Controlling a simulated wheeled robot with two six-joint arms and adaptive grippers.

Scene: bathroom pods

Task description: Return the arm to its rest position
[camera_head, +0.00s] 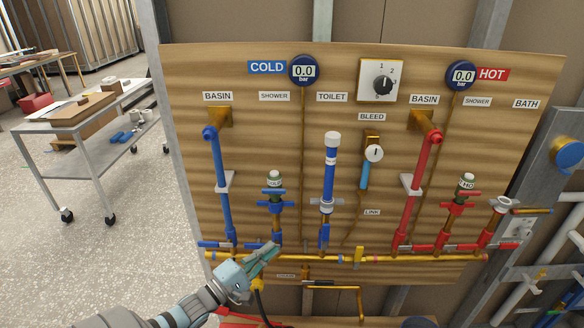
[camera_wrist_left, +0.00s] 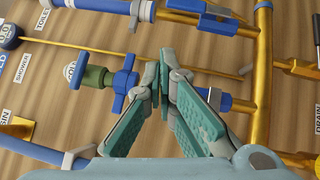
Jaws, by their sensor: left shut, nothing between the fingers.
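My left gripper (camera_head: 272,249) reaches in from the bottom of the head view, in front of the lower left of the wooden plumbing board (camera_head: 380,225). Its fingers are shut with nothing between them. In the left wrist view the closed fingertips (camera_wrist_left: 164,62) are close to the blue shower valve (camera_wrist_left: 124,82); I cannot tell whether they touch it. The shower valve (camera_head: 275,205) stands upright above the gripper in the head view, with a green and white cap. My right gripper does not show.
A brass pipe (camera_head: 385,257) runs along the board's bottom, close to my gripper. Blue pipes (camera_head: 222,165) are on the left, red pipes (camera_head: 412,190) on the right. A metal trolley (camera_head: 85,125) stands at the left, with open floor in front of it.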

